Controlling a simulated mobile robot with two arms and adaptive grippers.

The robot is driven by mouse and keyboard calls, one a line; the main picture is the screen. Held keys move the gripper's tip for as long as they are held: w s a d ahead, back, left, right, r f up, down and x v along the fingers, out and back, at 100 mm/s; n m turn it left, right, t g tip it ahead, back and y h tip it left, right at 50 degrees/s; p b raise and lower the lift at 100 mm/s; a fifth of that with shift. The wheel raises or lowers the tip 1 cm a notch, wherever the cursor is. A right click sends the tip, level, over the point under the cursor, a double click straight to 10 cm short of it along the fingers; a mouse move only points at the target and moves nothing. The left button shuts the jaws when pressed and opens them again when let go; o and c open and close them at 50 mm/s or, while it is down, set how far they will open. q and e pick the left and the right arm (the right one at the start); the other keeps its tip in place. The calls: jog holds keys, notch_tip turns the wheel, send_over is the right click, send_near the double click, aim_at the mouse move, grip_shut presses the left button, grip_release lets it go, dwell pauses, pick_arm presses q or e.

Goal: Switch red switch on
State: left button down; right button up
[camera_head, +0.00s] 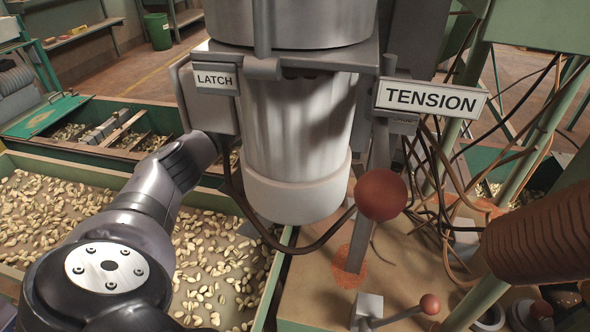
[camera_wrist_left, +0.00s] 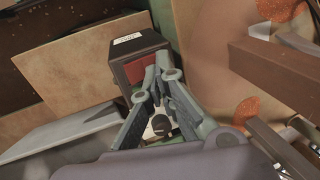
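A dark box with a small white label (camera_wrist_left: 127,38) carries a red switch (camera_wrist_left: 143,83) on its face, in the upper middle of the left wrist view. The label is too small to read. My left gripper (camera_wrist_left: 160,82) is in front of the box; its fingertips come together beside the red switch and partly cover it. The fingers look shut with nothing visible between the tips. I cannot tell whether they touch the switch. My right gripper is in neither view.
A large white cylinder (camera_head: 297,130) hangs in the middle, between a LATCH sign (camera_head: 215,78) and a TENSION sign (camera_head: 431,98). A red ball knob (camera_head: 381,195) is beside it. Nut bins (camera_head: 75,170) lie at left; loose cables (camera_head: 440,170) hang at right.

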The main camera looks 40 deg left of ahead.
pick_arm(q)
jog(key=shift+s+a+r, duration=0.1)
jog(key=shift+s+a, duration=0.1)
jog(key=shift+a, duration=0.15)
jog(key=v, duration=1.2)
dwell(0.5)
